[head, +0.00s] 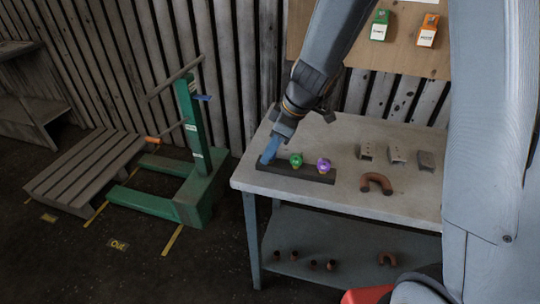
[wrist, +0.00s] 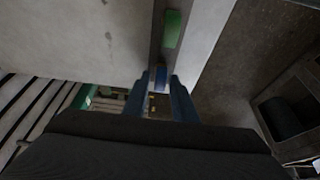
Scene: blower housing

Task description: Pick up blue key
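The blue key (wrist: 160,78) shows in the wrist view between the two fingertips of my gripper (wrist: 159,84), at one end of a dark rack. My gripper (head: 269,150) reaches down to the left end of the black rack (head: 310,174) in the head view, where its blue fingers hide the key. The fingers straddle the key closely; whether they press on it I cannot tell. A green key (head: 296,160) and a purple key (head: 323,166) stand on the rack to the right. The green one also shows in the wrist view (wrist: 172,28).
The rack lies near the front edge of a grey workbench (head: 350,140). A brown U-shaped pipe (head: 377,183) and several small metal blocks (head: 397,154) lie to the right. A green lift (head: 190,160) stands left of the bench. The bench behind the rack is clear.

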